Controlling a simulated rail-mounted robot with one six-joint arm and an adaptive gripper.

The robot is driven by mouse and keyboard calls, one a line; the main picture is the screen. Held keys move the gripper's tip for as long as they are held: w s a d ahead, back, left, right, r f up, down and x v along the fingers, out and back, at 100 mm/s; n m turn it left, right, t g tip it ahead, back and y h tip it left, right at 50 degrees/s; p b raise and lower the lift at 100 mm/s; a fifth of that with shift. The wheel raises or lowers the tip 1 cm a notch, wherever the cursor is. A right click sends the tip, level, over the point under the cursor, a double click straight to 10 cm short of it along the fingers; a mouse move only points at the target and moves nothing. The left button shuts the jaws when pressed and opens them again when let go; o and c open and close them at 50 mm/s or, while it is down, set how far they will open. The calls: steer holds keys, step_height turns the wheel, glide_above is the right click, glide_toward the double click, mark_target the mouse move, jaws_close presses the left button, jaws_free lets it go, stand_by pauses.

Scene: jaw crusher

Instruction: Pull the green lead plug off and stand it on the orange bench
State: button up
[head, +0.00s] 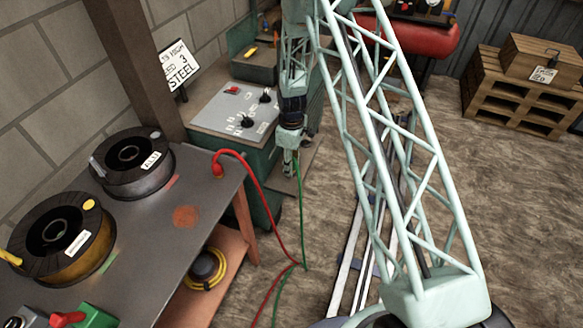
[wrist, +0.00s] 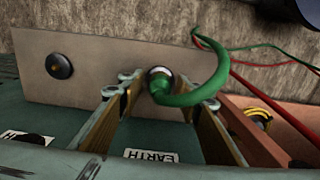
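The green lead plug (wrist: 160,80) sits on a beige panel strip on the green machine, above a label reading EARTH, in the wrist view. Its green lead (wrist: 215,70) curves up and off to the right. My gripper (wrist: 161,92) has a finger on each side of the plug, with a small gap seemingly left on both sides. In the head view my gripper (head: 289,160) is low at the front of the machine, and the plug is hidden there. The orange bench (head: 140,235) has a grey top with an orange round mark (head: 186,215).
A red plug (head: 218,170) stands at the bench's right edge, its red lead (head: 262,195) running to the floor. Two wire spools (head: 60,232) (head: 133,160) stand on the bench. A black socket (wrist: 60,67) is left of the green plug. The control panel (head: 236,110) tops the machine.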

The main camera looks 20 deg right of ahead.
stand_by(0.3)
jaws_close()
steer(key=shift+r+p, duration=1.15)
steer(key=shift+r, duration=1.95)
